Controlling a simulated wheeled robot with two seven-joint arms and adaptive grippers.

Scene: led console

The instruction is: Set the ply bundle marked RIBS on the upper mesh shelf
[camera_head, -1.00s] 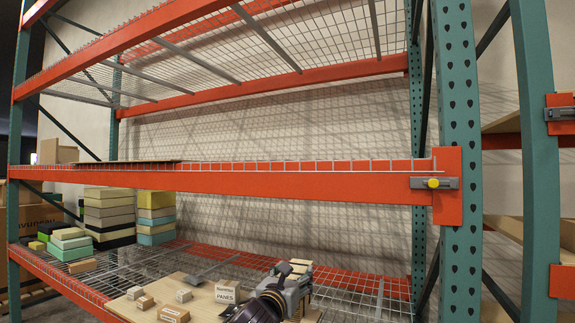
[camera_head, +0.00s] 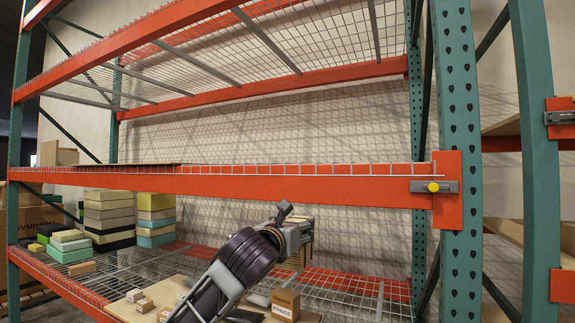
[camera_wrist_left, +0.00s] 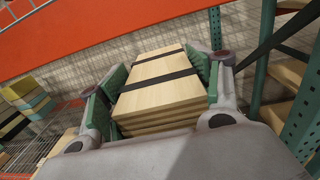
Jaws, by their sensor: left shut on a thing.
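My left gripper (camera_head: 303,232) is shut on a ply bundle (camera_wrist_left: 162,88), a stack of pale boards with two dark straps. In the left wrist view the green finger pads press on its two sides. In the head view only a sliver of the bundle (camera_head: 298,259) shows beside the gripper. No RIBS mark is readable on it. The gripper is above the lower mesh deck (camera_head: 345,290) and below the orange middle beam (camera_head: 290,184). Mesh edging runs along that beam; its deck is seen almost edge-on. Above is another mesh shelf (camera_head: 310,35), seen from below. My right gripper is out of view.
A FIXINGS box (camera_head: 285,305) and small cartons (camera_head: 135,295) stand on the lower level. Coloured stacks (camera_head: 108,215) stand at the left. A thin dark board (camera_head: 145,163) lies on the middle level's left. A green upright (camera_head: 460,130) bounds the bay at right.

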